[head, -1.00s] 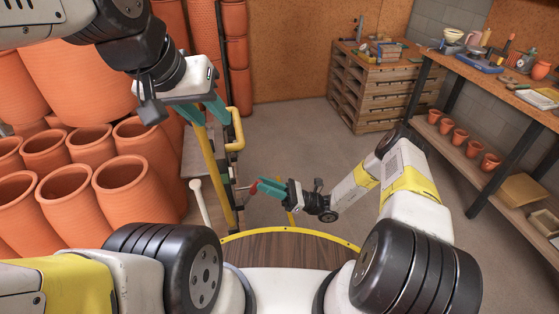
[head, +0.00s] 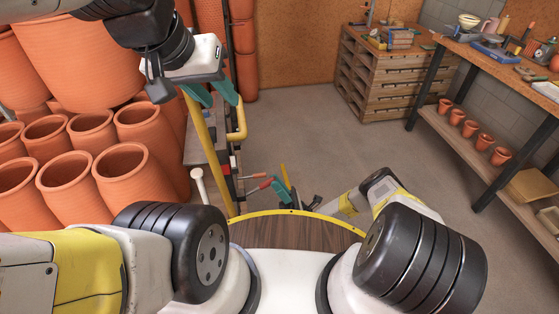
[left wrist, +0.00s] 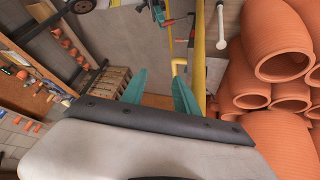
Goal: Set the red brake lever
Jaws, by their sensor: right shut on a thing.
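The red brake lever (head: 265,184) shows as a small red end at the tips of my right gripper, low on the cart's near side. My right gripper (head: 275,187) has teal fingers, points up and left, and is shut on the lever; the fingers hide much of it. My left gripper (head: 211,94) is high beside the yellow post (head: 198,125) and the bent yellow handle (head: 238,122). In the left wrist view its teal fingers (left wrist: 160,90) are spread with nothing between them, and the yellow post stands just right of them.
Terracotta pots (head: 125,165) fill the left side. A wooden pallet stack (head: 378,75) and a workbench (head: 500,75) with a shelf of small pots (head: 470,128) stand at the back right. The floor (head: 330,130) between is clear. A white-knobbed rod (head: 198,185) rises beside the post.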

